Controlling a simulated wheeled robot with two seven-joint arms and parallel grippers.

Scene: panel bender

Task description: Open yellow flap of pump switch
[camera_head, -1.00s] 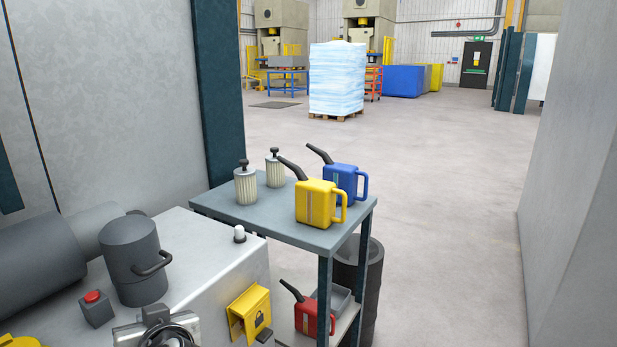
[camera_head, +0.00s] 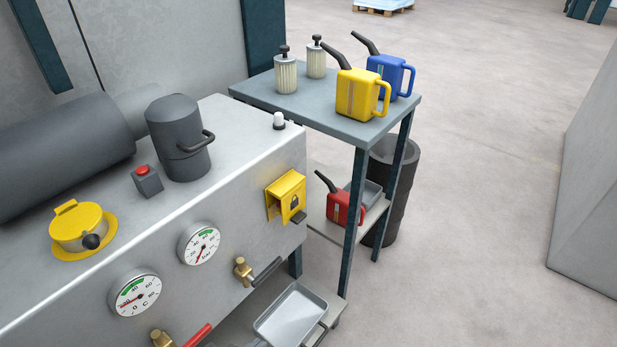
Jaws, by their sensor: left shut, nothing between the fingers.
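The yellow flap (camera_head: 288,196) with a dark padlock mark is at the right end of the grey machine's front face. It hangs down over the switch and covers it. Its left side looks open toward the face, and the switch behind is mostly hidden. A small dark grey piece (camera_head: 297,217) sticks out just below its right corner. I see neither of my grippers in the head view, and nothing touches the flap.
Two round gauges (camera_head: 198,243) and brass valves (camera_head: 243,271) with levers are left of and below the flap. A trolley (camera_head: 340,121) with jugs and filters stands close to the right. A metal tray (camera_head: 290,317) is below. Open floor lies farther right.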

